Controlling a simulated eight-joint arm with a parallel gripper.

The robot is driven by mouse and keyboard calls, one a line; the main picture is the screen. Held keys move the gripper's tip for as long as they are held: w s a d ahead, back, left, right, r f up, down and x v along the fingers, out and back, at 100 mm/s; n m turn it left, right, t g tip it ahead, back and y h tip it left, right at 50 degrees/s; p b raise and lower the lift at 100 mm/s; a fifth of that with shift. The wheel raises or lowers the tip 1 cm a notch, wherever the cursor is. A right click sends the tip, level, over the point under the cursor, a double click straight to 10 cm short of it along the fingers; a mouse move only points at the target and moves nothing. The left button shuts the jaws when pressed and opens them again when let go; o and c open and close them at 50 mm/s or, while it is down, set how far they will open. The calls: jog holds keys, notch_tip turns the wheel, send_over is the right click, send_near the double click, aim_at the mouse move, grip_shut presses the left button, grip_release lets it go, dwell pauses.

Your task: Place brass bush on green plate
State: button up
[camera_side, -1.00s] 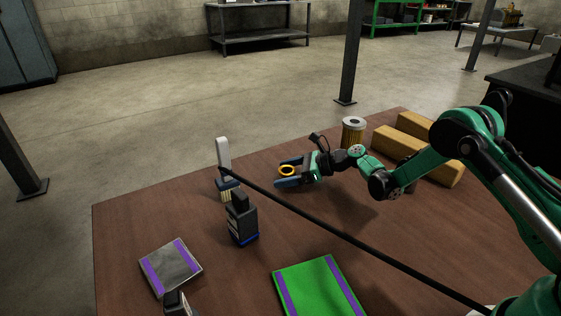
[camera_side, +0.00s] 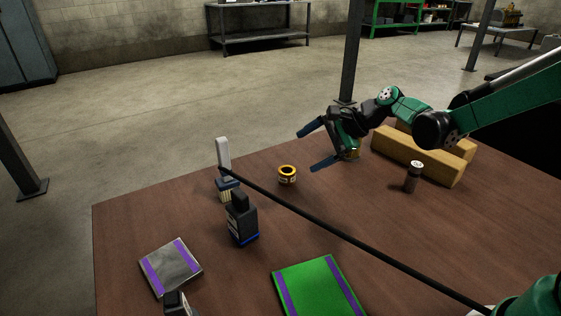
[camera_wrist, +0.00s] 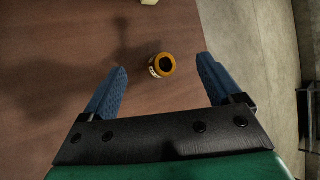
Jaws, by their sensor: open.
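The brass bush (camera_side: 287,178), a short gold ring with a dark hole, stands on the brown table left of the centre. My gripper (camera_side: 308,150) is open and empty, raised above the table to the upper right of the bush. In the wrist view the bush (camera_wrist: 161,66) shows between the two blue fingers, apart from both. The green plate (camera_side: 318,284) with purple side strips lies flat at the near edge of the side view, its front cut off, with nothing on it.
A brush (camera_side: 224,165), a dark bottle (camera_side: 241,222) and a grey plate (camera_side: 171,267) with purple strips are on the left. A black rod (camera_side: 350,238) crosses the view. A small dark cylinder (camera_side: 413,180) and wooden blocks (camera_side: 415,158) are on the right.

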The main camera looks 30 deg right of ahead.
jog(key=s+r+n+h, duration=0.4)
jog(key=s+n+h, duration=0.2)
jog(key=s+n, duration=0.9)
jog(key=shift+d+n, duration=0.15)
jog(key=shift+n, duration=0.35)
jog(key=shift+o, duration=0.4)
jog(key=shift+s+d+f+n, duration=0.2)
jog(key=shift+s+n, duration=0.3)
jog(key=shift+n, duration=0.2)
